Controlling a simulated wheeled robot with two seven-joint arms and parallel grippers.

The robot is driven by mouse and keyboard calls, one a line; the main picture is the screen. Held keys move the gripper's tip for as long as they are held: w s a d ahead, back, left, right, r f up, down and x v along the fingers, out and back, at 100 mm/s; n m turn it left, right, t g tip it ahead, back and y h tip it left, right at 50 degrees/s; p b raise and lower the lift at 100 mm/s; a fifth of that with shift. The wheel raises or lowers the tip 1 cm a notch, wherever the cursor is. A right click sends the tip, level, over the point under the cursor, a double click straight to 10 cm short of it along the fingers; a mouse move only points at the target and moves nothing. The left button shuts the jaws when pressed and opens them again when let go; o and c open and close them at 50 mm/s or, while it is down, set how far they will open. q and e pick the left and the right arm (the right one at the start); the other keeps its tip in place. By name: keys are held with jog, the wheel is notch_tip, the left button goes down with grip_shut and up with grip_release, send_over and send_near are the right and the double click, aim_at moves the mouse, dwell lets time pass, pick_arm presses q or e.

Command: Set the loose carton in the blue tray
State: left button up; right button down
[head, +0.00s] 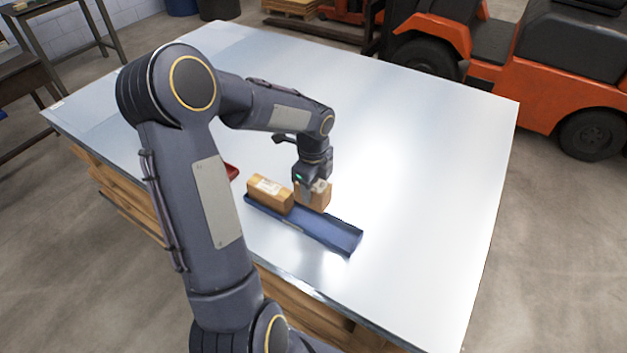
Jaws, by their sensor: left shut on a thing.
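The blue tray (332,234) is a long, shallow trough lying on the metal table, slanting from upper left to lower right. One brown carton (268,194) with a white label sits in its left end. My left gripper (312,190) points down just right of that carton and is shut on a second brown carton (322,197), partly hidden by the fingers. The held carton is at the tray's far side; I cannot tell whether it touches the tray. The right end of the tray is empty. My right gripper is not in view.
The broad sheet-metal table top (430,140) is clear to the right and behind. A red object (231,172) lies left of the tray, partly hidden by my left arm. An orange forklift (560,80) stands beyond the table's far right edge.

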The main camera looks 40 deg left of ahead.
pick_arm(q)
jog(key=shift+f, duration=0.1)
jog(key=shift+f+b, duration=0.9)
jog(key=shift+f, duration=0.05)
notch_tip(320, 180, down, 8)
jog(key=b, duration=0.5)
jog(key=shift+r+b, duration=0.2)
jog(key=shift+b, duration=0.15)
jog(key=o, duration=1.4)
jog(key=shift+c, duration=0.2)
jog(key=shift+r, duration=0.15)
